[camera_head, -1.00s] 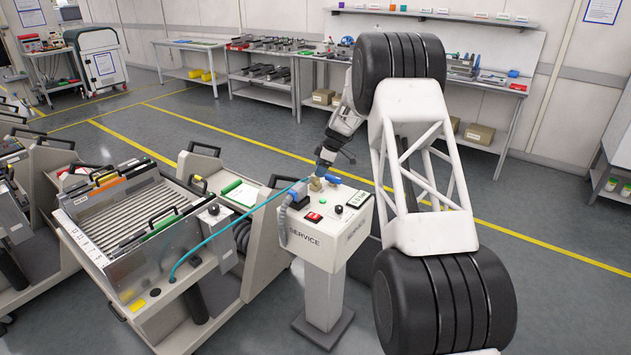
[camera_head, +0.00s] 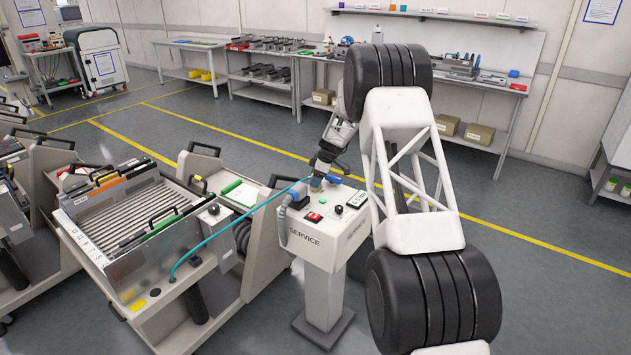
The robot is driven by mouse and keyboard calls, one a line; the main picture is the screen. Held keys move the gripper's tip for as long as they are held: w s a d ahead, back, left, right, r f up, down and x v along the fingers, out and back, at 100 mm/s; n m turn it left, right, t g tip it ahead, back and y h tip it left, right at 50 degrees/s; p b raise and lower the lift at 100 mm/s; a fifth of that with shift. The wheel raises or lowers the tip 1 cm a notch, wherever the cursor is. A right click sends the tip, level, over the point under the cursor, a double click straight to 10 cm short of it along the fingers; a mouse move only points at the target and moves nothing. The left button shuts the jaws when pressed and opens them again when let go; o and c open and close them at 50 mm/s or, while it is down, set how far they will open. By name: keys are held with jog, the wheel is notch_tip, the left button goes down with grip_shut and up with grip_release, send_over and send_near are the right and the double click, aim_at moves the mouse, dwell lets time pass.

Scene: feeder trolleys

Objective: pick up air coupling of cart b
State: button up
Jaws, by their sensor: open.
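The service post (camera_head: 318,252) stands in the middle, with its sloped top below my gripper. A teal air hose (camera_head: 232,226) runs from the front of the near trolley (camera_head: 134,266) up to the post top. Its far end, where the air coupling seems to be, is at my gripper and largely hidden by it. My gripper (camera_head: 317,177) points down at the fittings on the back of the post top. Its jaws are open; whether they surround the coupling or only touch it I cannot tell.
A thick grey plug and cable (camera_head: 284,222) hang on the post's left side. More trolleys stand left; the floor behind the post is clear.

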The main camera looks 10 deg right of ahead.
grip_shut()
dwell(0.5)
jog(key=shift+r, duration=0.15)
jog(key=shift+r, duration=1.8)
jog(key=s+r, duration=0.1)
jog(key=s, duration=1.5)
jog(key=shift+r, duration=0.1)
jog(key=shift+r, duration=0.25)
